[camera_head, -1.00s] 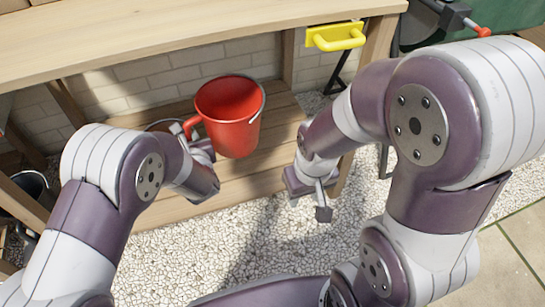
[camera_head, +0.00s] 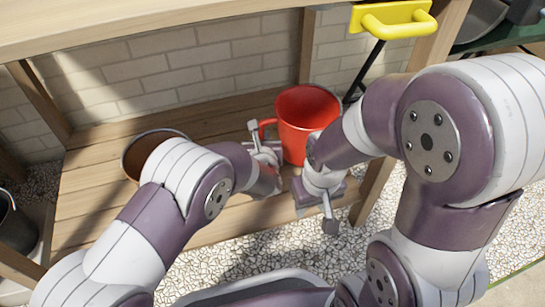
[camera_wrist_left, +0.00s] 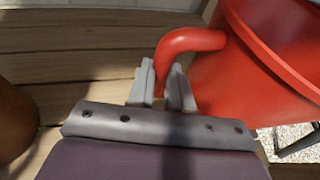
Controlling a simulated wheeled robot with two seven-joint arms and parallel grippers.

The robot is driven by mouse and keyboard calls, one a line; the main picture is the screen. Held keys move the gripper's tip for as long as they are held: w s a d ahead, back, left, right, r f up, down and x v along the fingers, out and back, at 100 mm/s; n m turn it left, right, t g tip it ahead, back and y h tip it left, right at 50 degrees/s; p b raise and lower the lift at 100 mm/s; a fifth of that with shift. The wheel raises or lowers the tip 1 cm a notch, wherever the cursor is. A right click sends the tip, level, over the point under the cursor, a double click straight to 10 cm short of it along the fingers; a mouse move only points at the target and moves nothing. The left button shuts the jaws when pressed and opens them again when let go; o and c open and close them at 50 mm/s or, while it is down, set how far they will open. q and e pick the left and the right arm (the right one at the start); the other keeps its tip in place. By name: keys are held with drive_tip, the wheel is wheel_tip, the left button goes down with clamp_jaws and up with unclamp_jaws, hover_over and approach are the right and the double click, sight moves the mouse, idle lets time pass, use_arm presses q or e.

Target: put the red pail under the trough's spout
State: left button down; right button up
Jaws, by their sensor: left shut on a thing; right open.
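The red pail (camera_head: 300,135) is upright at the right part of the low wooden shelf, below the bench top. My left gripper (camera_head: 262,148) is shut on its red side handle (camera_wrist_left: 190,40). In the left wrist view the two fingers (camera_wrist_left: 162,90) clasp this handle, with the pail (camera_wrist_left: 265,60) at the right. I cannot tell whether the pail's base touches the shelf. My right gripper (camera_head: 328,208) is open and empty, low in front of the pail. The trough's spout cannot be made out in these frames.
A brown-filled pot (camera_head: 140,150) stands on the shelf (camera_head: 95,200) at the left. A yellow handle (camera_head: 392,18) sits on the bench's front edge, above and right of the pail. A bench leg (camera_head: 375,185) stands right of the pail. A dark bucket (camera_head: 15,228) is at far left.

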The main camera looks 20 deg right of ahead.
use_arm(q)
wheel_tip(320, 180, down, 5)
drive_tip(key=shift+r+b, duration=0.1)
drive_tip(key=shift+b, duration=1.15)
drive_tip(key=c, duration=1)
unclamp_jaws()
drive_tip(key=shift+f, duration=0.2)
drive_tip(key=shift+c, duration=0.2)
use_arm(e)
wheel_tip(320, 180, down, 4)
drive_tip(key=shift+r, duration=0.2)
use_arm(q)
drive_tip(key=p+v, duration=0.8)
drive_tip(key=v, duration=0.4)
use_arm(e)
wheel_tip(320, 180, up, 8)
